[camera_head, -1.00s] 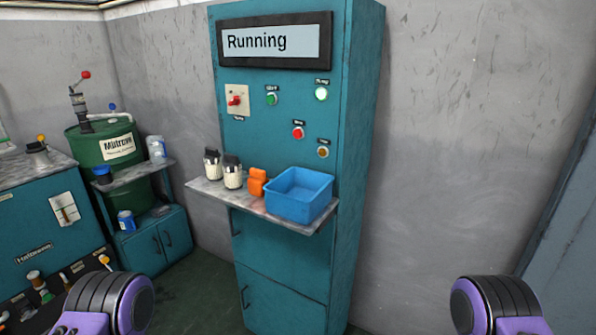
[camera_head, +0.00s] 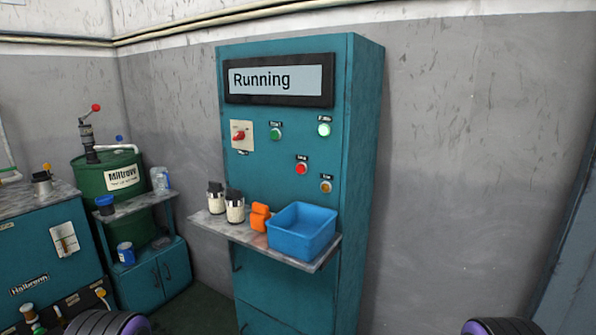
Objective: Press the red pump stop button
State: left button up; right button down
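The red button (camera_head: 301,168) sits on the front of the teal control cabinet (camera_head: 265,190), below and right of the green button (camera_head: 276,133). The cabinet's display (camera_head: 281,80) reads "Running". A pale green lamp (camera_head: 324,130) glows at the upper right of the panel, and an amber one (camera_head: 326,186) is at the lower right. Only purple and black parts of my arms show at the bottom left and bottom right edges. Both grippers are out of view.
A marble-look shelf (camera_head: 232,229) juts from the cabinet below the buttons. It bears a blue bin (camera_head: 302,232), an orange item (camera_head: 260,217) and two jars. A green drum (camera_head: 91,177) and a teal machine (camera_head: 38,250) stand to the left. The wall right of the cabinet is clear.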

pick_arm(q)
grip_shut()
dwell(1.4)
